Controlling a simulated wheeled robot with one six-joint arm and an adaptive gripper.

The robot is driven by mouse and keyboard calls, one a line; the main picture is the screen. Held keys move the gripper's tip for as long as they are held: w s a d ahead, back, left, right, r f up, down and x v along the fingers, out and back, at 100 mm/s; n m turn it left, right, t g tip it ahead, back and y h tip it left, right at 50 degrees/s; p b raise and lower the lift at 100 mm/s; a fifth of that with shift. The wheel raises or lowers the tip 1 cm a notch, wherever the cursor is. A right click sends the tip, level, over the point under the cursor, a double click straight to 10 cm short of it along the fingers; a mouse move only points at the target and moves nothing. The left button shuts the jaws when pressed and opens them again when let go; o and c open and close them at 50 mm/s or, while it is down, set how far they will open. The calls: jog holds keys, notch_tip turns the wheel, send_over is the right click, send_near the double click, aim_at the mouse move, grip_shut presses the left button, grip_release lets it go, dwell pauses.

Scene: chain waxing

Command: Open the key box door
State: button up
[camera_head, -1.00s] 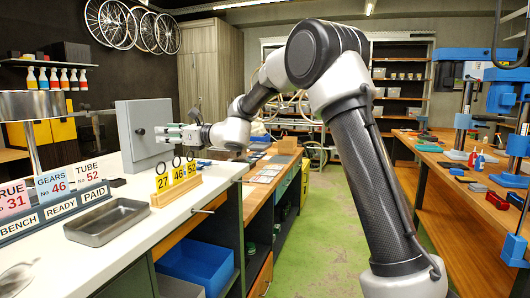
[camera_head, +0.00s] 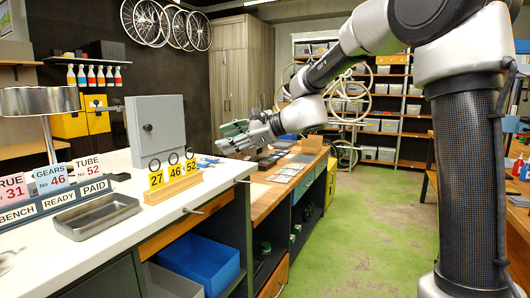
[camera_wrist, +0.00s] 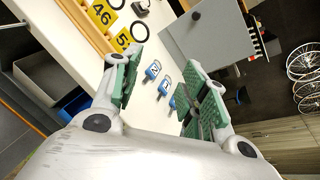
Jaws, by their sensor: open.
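The key box (camera_head: 168,112) is a grey upright box on the white counter, and its door looks closed. A dark round knob (camera_head: 147,127) sits on its front face. The wrist view also shows the grey box (camera_wrist: 222,40) at the top, with the knob (camera_wrist: 196,15) near its upper left. My gripper (camera_head: 228,138) is to the right of the box, apart from it. In the wrist view its green-padded fingers (camera_wrist: 155,70) are spread with nothing held between them.
A wooden rack with yellow number tags (camera_head: 174,179) stands in front of the box. A metal tray (camera_head: 96,216) and sign stand (camera_head: 52,198) are to its left. The green floor (camera_head: 345,220) is clear.

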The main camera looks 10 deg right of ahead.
jog(key=s+d+f+n+g+h, duration=0.1)
jog(key=s+d+f+n+h, duration=0.1)
jog(key=s+d+n, duration=0.2)
jog(key=shift+s+d+n, duration=0.3)
jog(key=shift+s+d, duration=1)
jog(key=shift+s, duration=1)
jog(key=shift+f+g, duration=0.1)
jog(key=shift+g, duration=0.2)
